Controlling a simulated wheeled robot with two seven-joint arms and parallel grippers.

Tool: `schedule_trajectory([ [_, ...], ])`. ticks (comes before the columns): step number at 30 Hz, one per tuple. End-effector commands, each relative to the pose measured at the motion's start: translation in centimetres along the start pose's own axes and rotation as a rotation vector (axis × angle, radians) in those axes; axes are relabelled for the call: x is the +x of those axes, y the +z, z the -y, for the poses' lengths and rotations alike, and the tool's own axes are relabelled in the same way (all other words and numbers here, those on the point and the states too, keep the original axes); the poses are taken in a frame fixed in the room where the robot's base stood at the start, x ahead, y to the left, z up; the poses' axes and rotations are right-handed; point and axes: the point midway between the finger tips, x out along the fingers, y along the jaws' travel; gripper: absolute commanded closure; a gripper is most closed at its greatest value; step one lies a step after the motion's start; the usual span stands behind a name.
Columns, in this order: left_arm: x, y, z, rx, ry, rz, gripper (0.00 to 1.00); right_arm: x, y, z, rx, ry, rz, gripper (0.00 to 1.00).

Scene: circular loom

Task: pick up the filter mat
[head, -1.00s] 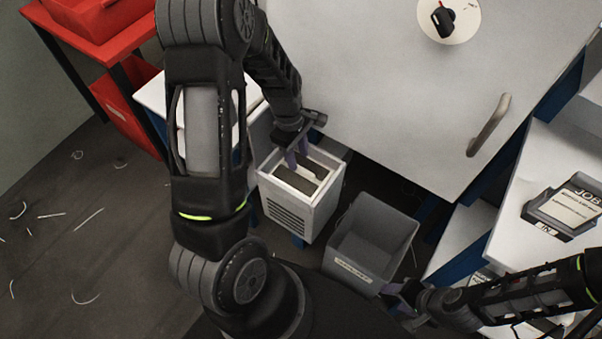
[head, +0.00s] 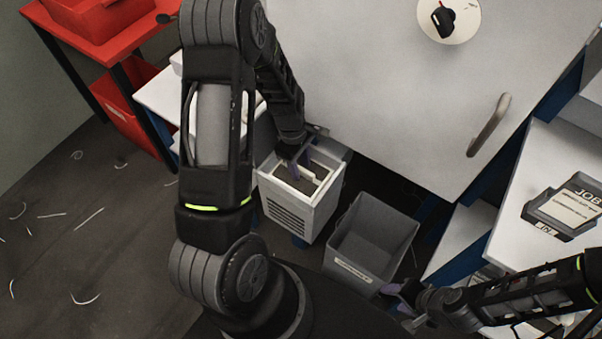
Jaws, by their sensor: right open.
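A white box with a slatted front (head: 288,216) stands below the large pale panel, its top open. A grey-brown surface (head: 319,171) shows inside its rim and may be the filter mat; I cannot tell for sure. My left gripper (head: 295,168) points down into the box top, its purple fingers beside a white bar there. Its jaw gap is too small and hidden to read. My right gripper (head: 401,302) is open and empty, at the lower right beside the grey bin.
The empty grey bin (head: 346,269) stands right of the white box. A red unit (head: 95,30) is at the upper left; a dark tray (head: 563,208) sits on the right shelf.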

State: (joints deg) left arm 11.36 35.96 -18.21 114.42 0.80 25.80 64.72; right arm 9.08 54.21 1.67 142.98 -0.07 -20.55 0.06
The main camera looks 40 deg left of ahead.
Motion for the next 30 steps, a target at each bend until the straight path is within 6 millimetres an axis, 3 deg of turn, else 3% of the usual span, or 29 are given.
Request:
schedule_trajectory([
  [14,-0.01,0.00,0.00,0.000,0.000,0.000,0.99,0.00,0.00,0.00,0.000,0.000,0.000,0.49],
  [30,-0.02,0.00,-0.01,0.000,0.000,0.000,1.00,0.00,0.00,0.00,0.000,0.000,0.000,0.49],
])
